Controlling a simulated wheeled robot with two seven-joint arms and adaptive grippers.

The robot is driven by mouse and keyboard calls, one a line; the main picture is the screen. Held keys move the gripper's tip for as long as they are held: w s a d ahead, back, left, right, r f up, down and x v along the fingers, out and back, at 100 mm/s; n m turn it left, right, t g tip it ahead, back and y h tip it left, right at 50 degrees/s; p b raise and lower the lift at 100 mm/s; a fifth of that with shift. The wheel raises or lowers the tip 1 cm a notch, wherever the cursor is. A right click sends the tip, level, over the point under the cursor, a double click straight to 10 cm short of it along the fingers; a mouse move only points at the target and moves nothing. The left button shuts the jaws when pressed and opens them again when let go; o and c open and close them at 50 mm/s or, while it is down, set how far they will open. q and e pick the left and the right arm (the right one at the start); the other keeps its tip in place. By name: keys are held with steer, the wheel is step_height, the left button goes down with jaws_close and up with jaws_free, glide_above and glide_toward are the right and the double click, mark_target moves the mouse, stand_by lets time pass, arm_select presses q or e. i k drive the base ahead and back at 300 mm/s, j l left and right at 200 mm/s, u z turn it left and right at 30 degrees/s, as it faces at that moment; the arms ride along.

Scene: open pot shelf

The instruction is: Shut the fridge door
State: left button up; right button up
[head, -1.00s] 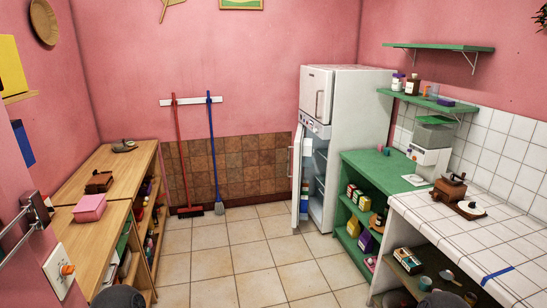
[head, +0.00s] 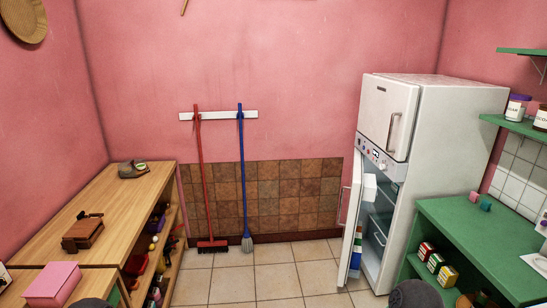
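The white fridge (head: 440,150) stands against the back wall at the right in the head view. Its upper door is shut. Its lower fridge door (head: 350,212) stands open, swung out to the left and seen nearly edge-on, with a handle on its outer side. Bottles or cartons (head: 356,250) sit on the door's inner side. Shelves show inside the open compartment (head: 380,222). Neither of my grippers is in view; only dark rounded parts, seemingly of my arms, show at the bottom edge.
A wooden shelf unit (head: 95,215) runs along the left, with a pink box (head: 52,285) on top. A green shelf unit (head: 480,235) stands right of the fridge. A red broom (head: 202,180) and a blue mop (head: 242,180) hang on the back wall. Tiled floor (head: 270,283) is clear between.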

mark_target(364, 186)
steer(key=i+j+z, duration=0.35)
steer(key=i+z, duration=0.15)
steer(key=i, duration=0.4)
steer(key=i+j+z, duration=0.45)
steer(key=i+j, duration=0.2)
steer(key=i, duration=0.2)
steer(key=i+j+z, duration=0.5)
steer(key=i+j, duration=0.2)
steer(key=j, duration=0.25)
